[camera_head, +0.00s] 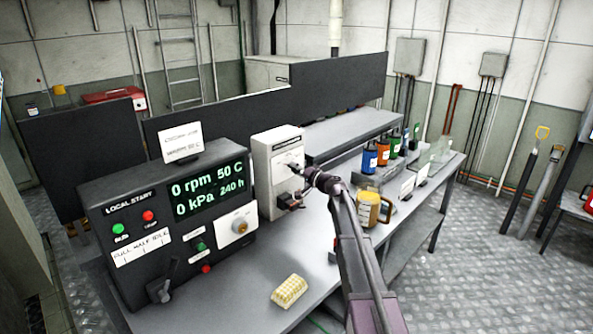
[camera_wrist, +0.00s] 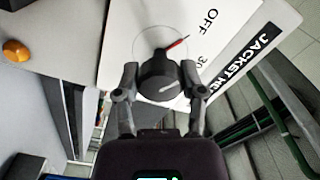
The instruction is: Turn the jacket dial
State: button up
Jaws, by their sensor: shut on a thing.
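The jacket dial (camera_wrist: 158,82) is a round black knob with a pale line on its face. It sits on a white panel (camera_wrist: 225,15) marked "OFF", "30" and "JACKET HE…", the rest cut off. A red mark shows at its edge, on the "OFF" side. My gripper (camera_wrist: 160,72) is shut on the dial, one finger on each side. In the head view the white box (camera_head: 262,150) stands right of the black console, and my gripper (camera_head: 297,171) is at its front; the dial is mostly hidden there.
The black console (camera_head: 110,235) has a display (camera_head: 208,190) reading 0 rpm, 50 C, 0 kPa, 240 h. An orange knob (camera_wrist: 15,51) shows in the wrist view.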

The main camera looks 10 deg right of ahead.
jog(key=shift+w, duration=0.1)
jog(key=o, duration=1.1)
jog(key=shift+o, duration=0.2)
jog(key=shift+s, duration=0.2)
jog(key=v, duration=1.1)
jog(key=shift+s+d, duration=0.25)
jog(key=shift+s, duration=0.05)
jog(key=shift+a, duration=0.1)
